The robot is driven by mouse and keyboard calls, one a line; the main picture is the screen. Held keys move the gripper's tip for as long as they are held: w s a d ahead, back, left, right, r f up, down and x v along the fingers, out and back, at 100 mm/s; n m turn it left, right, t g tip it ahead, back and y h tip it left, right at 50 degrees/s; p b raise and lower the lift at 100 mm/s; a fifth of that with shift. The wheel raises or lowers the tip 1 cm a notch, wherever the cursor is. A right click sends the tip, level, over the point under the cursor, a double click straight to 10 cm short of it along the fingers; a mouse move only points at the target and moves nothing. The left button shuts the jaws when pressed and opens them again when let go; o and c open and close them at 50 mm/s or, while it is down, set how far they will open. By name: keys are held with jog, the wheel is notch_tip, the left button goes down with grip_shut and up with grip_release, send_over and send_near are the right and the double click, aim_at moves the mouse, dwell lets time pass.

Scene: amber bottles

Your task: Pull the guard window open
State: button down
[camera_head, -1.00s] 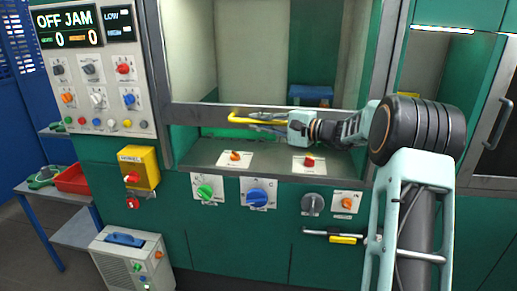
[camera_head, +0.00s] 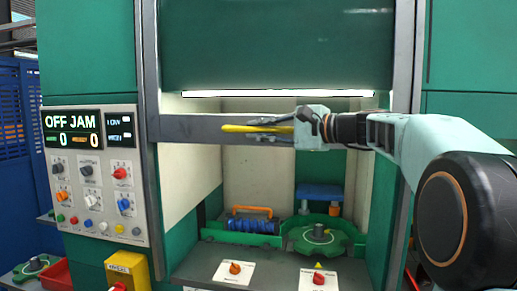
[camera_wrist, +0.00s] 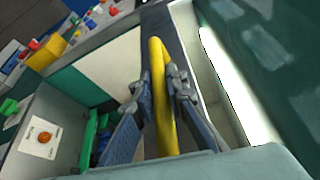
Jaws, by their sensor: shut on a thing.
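The guard window's grey bottom rail (camera_head: 190,128) runs across the upper part of the machine opening in the head view, with open space below it. Its yellow bar handle (camera_head: 236,128) is at the rail's middle. My gripper (camera_head: 272,128) reaches in from the right and is shut around the handle. In the wrist view the yellow handle (camera_wrist: 157,65) passes between the two fingers of my gripper (camera_wrist: 162,105). The fingers hide part of the handle.
Inside the opening are a green star-shaped wheel (camera_head: 318,234), a blue coil (camera_head: 250,226) and an orange handle (camera_head: 251,210). A control panel (camera_head: 95,165) reading "OFF JAM" stands left. Rotary switches (camera_head: 234,270) sit on the front ledge. Metal posts (camera_head: 154,200) flank the opening.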

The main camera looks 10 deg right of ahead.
jog(key=shift+r, duration=1.05)
jog(key=c, duration=1.9)
grip_release()
jog(key=shift+c, duration=0.2)
jog(key=shift+d, duration=0.1)
jog(key=v, duration=1.1)
jog(key=shift+s+d, duration=0.3)
jog(key=shift+s, duration=0.05)
